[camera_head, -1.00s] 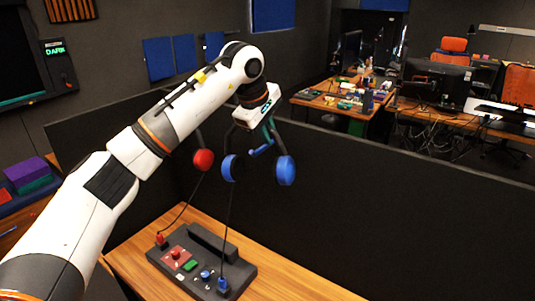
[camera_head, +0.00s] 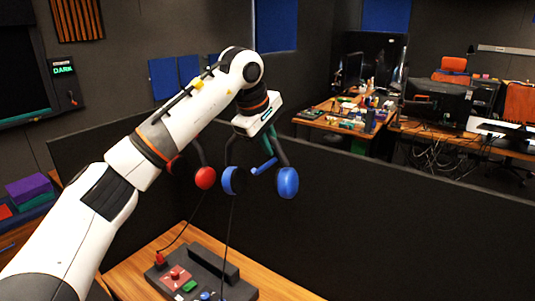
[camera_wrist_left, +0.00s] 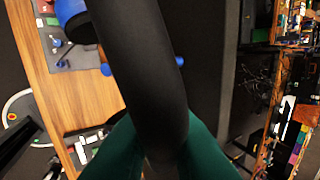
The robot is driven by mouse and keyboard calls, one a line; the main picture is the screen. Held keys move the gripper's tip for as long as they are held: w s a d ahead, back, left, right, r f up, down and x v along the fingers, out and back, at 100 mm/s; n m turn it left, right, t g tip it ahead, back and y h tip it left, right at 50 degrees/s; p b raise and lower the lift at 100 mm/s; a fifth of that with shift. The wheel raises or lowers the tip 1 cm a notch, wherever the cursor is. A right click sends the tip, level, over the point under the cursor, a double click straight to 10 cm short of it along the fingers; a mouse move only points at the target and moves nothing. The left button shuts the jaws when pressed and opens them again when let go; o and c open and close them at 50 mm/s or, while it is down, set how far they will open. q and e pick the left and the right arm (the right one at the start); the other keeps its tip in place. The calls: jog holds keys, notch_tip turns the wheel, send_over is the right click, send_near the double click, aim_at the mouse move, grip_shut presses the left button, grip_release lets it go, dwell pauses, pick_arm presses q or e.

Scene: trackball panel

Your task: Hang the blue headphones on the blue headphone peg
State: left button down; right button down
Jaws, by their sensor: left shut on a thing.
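The blue headphones (camera_head: 287,182) have a black band and blue ear cups, and hang in the air in front of the dark partition. My left gripper (camera_head: 268,132), with green fingers, is shut on the top of their band. In the left wrist view the black band (camera_wrist_left: 140,60) fills the middle between the green fingers, with one blue cup (camera_wrist_left: 73,18) at the top. The blue headphone peg (camera_head: 264,167) is a short blue bar showing between the cups; the band partly hides it in the wrist view (camera_wrist_left: 179,61). I cannot tell whether band and peg touch. My right gripper is not in view.
Red headphones (camera_head: 205,178) hang at the partition to the left, partly behind my arm. The partition (camera_head: 400,210) runs behind the desk (camera_head: 272,284). A dark control panel (camera_head: 205,270) stands on the desk, with thin cords rising from it to the headphones.

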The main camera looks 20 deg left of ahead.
pick_arm(q)
jog(key=s+a+f+m+h+b, duration=0.1)
jog(key=s+a+f+m+b, duration=0.1)
jog(key=s+f, duration=0.65)
jog(key=w+d+p, duration=0.4)
jog(key=w, duration=0.6)
jog(key=shift+w+d+p, duration=0.25)
jog(key=shift+w+p, duration=0.1)
jog(key=shift+w, duration=0.05)
dwell(0.8)
dwell(0.5)
jog(key=c, duration=1.3)
grip_release()
jog(key=shift+c, duration=0.2)
jog(key=shift+f, duration=0.1)
